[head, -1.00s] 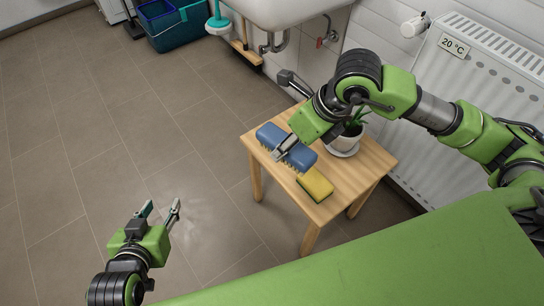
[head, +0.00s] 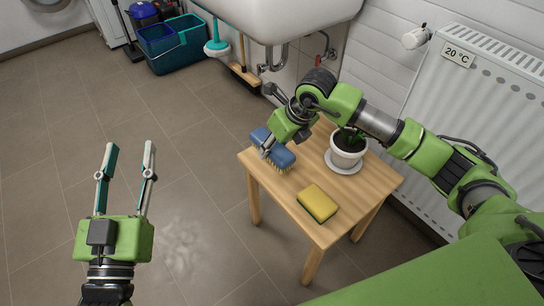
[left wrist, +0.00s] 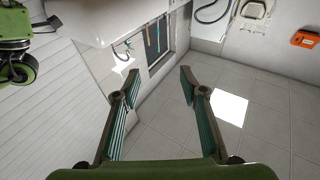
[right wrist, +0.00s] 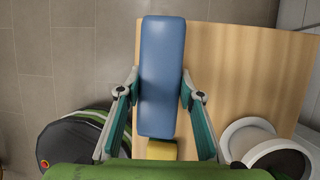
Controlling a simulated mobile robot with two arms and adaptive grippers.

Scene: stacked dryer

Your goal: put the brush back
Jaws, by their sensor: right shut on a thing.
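The brush (head: 280,158) has a blue back and pale bristles. It is at the table's far left corner, bristles down. I cannot tell whether they touch the wood. My right gripper (head: 267,151) is shut on the brush from above. In the right wrist view the blue back (right wrist: 162,60) runs between the two fingers. My left gripper (head: 127,148) is open and empty over the floor, left of the table; its spread fingers also show in the left wrist view (left wrist: 184,82).
A yellow and green sponge (head: 317,203) and a potted plant (head: 347,152) stand on the wooden table (head: 275,195). A radiator (head: 480,110) is at the right, a sink (head: 285,20) behind. A teal bucket (head: 180,52) stands at the back. The left floor is clear.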

